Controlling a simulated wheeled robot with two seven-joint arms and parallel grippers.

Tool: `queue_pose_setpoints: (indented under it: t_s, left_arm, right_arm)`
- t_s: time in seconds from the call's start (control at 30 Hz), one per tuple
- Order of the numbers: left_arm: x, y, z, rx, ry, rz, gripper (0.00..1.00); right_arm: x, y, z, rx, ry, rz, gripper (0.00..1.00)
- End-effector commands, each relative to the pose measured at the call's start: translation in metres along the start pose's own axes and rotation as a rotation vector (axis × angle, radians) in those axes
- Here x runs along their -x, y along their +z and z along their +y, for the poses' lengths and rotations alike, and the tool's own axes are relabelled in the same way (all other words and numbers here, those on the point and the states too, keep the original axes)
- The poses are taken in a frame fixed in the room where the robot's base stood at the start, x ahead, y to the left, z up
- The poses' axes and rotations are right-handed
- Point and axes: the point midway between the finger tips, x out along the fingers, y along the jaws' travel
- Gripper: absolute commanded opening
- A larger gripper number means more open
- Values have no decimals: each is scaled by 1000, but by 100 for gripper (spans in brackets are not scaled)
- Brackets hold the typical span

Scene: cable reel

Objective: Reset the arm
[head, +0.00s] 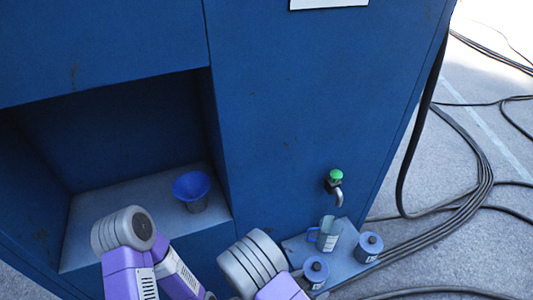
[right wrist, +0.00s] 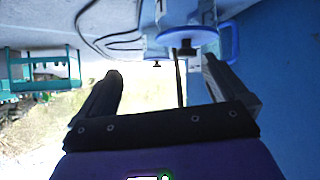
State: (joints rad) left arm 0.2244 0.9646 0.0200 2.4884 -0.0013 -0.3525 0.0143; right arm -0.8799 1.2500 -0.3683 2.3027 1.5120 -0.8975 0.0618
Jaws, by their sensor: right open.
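My right gripper shows in the right wrist view (right wrist: 165,88), with its two dark fingers spread wide and nothing held between them. Beyond the fingertips are a blue-lidded canister (right wrist: 188,38) and a blue handle (right wrist: 232,42), apart from the fingers as far as I can tell. In the head view, purple arm links with grey joints come in at the bottom, and the right one ends close to the small shelf with the containers. Its fingers are hardly visible there. My left gripper does not show in either view.
A tall blue cabinet (head: 300,110) fills the head view. Its recess holds a blue funnel-topped cup (head: 191,186). A green-knobbed tap (head: 336,177) stands above a jug (head: 327,236) and two canisters (head: 369,246) (head: 315,270) on a shelf. Black cables (head: 470,190) lie on the right floor.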

Motion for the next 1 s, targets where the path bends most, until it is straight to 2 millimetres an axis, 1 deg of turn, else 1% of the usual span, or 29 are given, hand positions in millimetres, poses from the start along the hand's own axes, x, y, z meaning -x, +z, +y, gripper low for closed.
queue_pose_setpoints:
  t_s: [0.13, 0.3, 0.37, 0.4, 0.53, 0.63, 0.73, 0.9, 1.0]
  left_arm:
    - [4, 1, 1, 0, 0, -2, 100]
    - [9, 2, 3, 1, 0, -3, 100]
    - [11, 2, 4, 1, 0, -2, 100]
    - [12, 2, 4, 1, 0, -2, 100]
    - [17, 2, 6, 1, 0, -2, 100]
    - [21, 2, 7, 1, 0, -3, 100]
    - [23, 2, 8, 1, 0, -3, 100]
    - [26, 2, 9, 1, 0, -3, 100]
    - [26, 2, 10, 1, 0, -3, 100]
  right_arm:
    - [-11, 19, 4, 65, -32, -144, 100]
    - [-17, 48, 8, 146, -107, -366, 100]
    - [-16, 61, 11, 175, -150, -468, 100]
    - [-13, 69, 13, 195, -186, -539, 100]
    - [1, 88, 18, 248, -320, -747, 100]
    - [16, 95, 23, 281, -436, -876, 100]
    - [30, 96, 28, 309, -545, -964, 100]
    - [45, 94, 36, 345, -671, -1037, 100]
    - [49, 93, 38, 357, -702, -1051, 100]
